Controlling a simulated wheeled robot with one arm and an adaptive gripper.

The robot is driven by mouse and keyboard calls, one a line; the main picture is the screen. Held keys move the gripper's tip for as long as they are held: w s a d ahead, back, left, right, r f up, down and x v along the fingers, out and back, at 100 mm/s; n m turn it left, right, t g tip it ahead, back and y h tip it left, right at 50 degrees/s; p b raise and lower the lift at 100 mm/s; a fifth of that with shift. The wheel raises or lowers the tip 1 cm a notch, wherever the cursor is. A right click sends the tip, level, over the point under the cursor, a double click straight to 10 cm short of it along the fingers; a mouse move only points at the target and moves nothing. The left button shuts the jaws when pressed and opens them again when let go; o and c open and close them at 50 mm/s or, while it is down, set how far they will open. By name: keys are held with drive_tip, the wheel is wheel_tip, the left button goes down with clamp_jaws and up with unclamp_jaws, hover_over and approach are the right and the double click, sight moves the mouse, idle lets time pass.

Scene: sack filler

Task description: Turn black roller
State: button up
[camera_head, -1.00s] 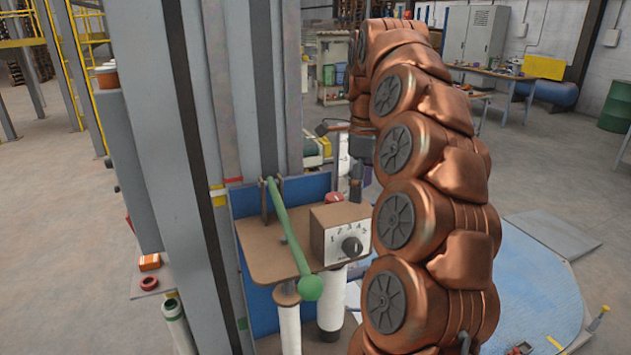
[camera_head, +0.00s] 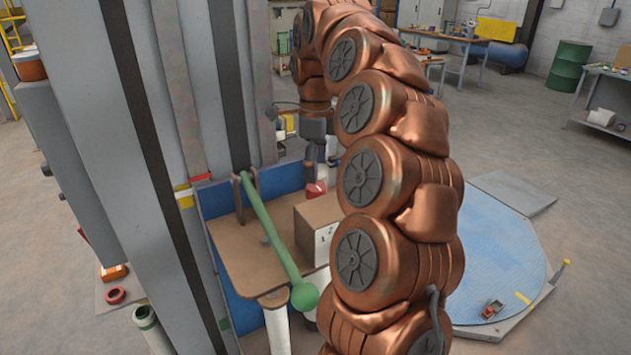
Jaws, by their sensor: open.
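I cannot make out a black roller for certain. A brown box (camera_head: 316,222) with a white numbered dial face stands on a brown shelf (camera_head: 243,262). My copper arm covers the right part of the dial, and its black knob is hidden. A green lever (camera_head: 270,231) with a round green end slants across the shelf, left of the box. My gripper (camera_head: 319,165) is small and partly hidden at the arm's far end, behind the box and near a red part (camera_head: 316,189). It is open; I cannot tell whether it touches anything.
A grey column (camera_head: 110,150) stands close on the left. A blue panel (camera_head: 220,203) is behind the shelf, and white cylinders (camera_head: 277,328) are below it. A blue round platform (camera_head: 500,255) lies on the right. Workbenches and a green barrel (camera_head: 569,66) are farther back.

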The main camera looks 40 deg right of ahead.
sight(316, 186)
drive_tip(key=shift+f+p, duration=1)
drive_tip(key=shift+f, duration=1.55)
drive_tip(key=shift+d, duration=0.1)
drive_tip(key=c, duration=1.2)
